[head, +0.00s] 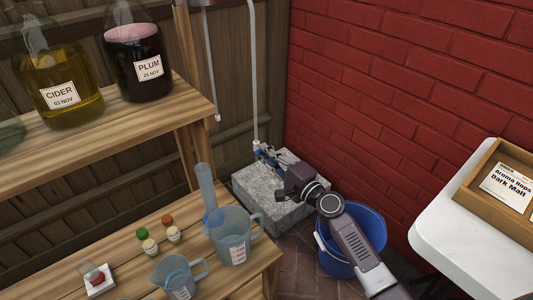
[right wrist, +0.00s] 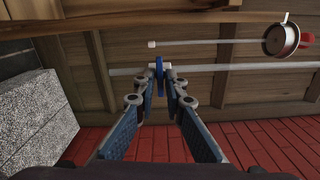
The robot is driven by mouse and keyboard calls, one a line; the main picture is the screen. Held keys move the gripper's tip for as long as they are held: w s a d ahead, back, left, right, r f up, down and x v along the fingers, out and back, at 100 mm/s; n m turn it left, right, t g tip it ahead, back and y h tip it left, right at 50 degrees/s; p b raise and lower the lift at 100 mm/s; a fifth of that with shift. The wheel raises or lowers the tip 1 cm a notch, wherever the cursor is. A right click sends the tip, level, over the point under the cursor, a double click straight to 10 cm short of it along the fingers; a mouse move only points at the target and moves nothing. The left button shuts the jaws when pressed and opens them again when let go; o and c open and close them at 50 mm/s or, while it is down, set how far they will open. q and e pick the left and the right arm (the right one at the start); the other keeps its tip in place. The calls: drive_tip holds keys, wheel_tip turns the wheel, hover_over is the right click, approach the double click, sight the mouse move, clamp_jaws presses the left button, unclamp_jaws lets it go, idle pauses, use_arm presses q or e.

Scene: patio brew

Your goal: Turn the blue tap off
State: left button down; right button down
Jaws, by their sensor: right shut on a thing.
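The blue tap (right wrist: 159,76) sits on a thin white pipe in the right wrist view. Its blue handle stands between the fingertips of my right gripper (right wrist: 160,88), which is shut on it. In the head view my right gripper (head: 268,157) reaches in from the lower right to the foot of the white pipe (head: 253,75), above the grey stone block. There the tap is small and mostly hidden by the fingers, so its exact turn is hard to tell. My left gripper is in neither view.
The speckled stone block (head: 244,187) stands in the corner below the tap. A blue bucket (head: 371,222) is beside it, partly behind my right arm. A wooden shelf (head: 190,97) with labelled jars and a lower bench with jugs stand left. A white table (head: 455,232) stands right.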

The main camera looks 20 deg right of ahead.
drive_tip(key=shift+f, duration=0.1)
drive_tip(key=c, duration=2.1)
unclamp_jaws()
drive_tip(key=shift+s, duration=0.1)
drive_tip(key=v, duration=1.1)
drive_tip(key=shift+s+d, duration=0.15)
drive_tip(key=shift+s, duration=0.25)
